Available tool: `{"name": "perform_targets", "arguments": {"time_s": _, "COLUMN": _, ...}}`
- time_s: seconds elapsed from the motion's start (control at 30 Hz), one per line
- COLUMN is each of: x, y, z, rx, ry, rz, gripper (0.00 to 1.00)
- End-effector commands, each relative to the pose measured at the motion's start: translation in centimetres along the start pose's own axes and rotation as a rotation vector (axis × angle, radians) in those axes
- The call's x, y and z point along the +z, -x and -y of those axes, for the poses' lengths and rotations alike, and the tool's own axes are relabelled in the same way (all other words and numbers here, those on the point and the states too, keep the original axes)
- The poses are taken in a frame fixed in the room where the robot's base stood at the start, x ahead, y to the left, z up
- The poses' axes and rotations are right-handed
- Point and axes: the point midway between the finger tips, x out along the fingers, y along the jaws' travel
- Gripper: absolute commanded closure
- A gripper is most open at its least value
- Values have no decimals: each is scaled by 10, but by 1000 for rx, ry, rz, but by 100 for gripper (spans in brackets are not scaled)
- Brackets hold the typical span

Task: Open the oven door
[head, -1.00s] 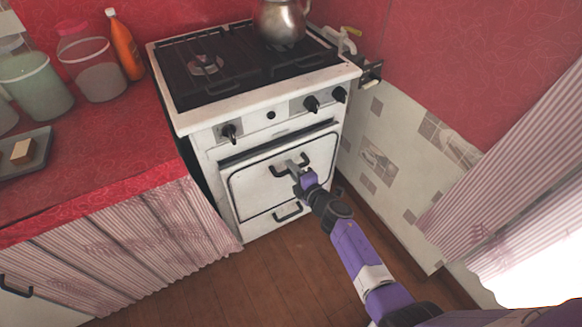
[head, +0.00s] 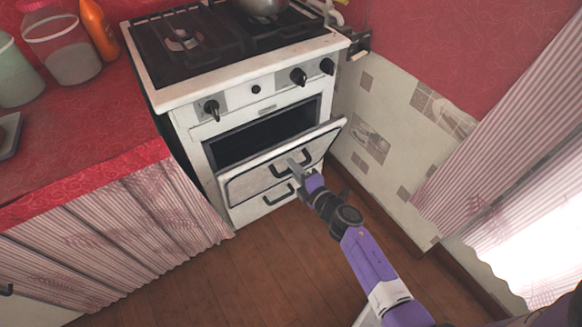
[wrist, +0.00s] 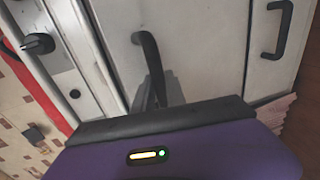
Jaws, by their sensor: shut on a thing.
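The white stove has an oven door (head: 262,177) that is tilted partly open, with a dark gap (head: 265,134) above it. The door's black handle (head: 281,168) is on its upper front face. My gripper (head: 298,164) is at this handle and shut on it. In the wrist view the curved oven door handle (wrist: 149,55) runs down to my gripper's fingers (wrist: 156,95). The fingertips are partly hidden behind the purple gripper body.
A lower drawer handle (head: 279,196) sits just below the oven door. Control knobs (head: 299,76) are above it. A kettle (head: 262,7) stands on the stovetop. A curtained counter (head: 120,215) is at left, a tiled wall (head: 375,140) at right. The wooden floor (head: 265,265) in front is clear.

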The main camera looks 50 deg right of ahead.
Motion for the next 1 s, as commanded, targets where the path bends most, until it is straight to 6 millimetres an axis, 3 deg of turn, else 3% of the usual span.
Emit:
{"name": "perform_targets", "arguments": {"time_s": 0.03, "x": 1, "y": 3, "z": 12, "rx": 6, "ry": -3, "rz": 3, "gripper": 100}}
{"name": "perform_targets", "arguments": {"time_s": 0.67, "x": 0, "y": 45, "z": 62, "rx": 225, "ry": -2, "rz": 4, "gripper": 100}}
{"name": "perform_targets", "arguments": {"time_s": 1.0, "x": 0, "y": 65, "z": 88, "rx": 220, "ry": 0, "rz": 2, "gripper": 100}}
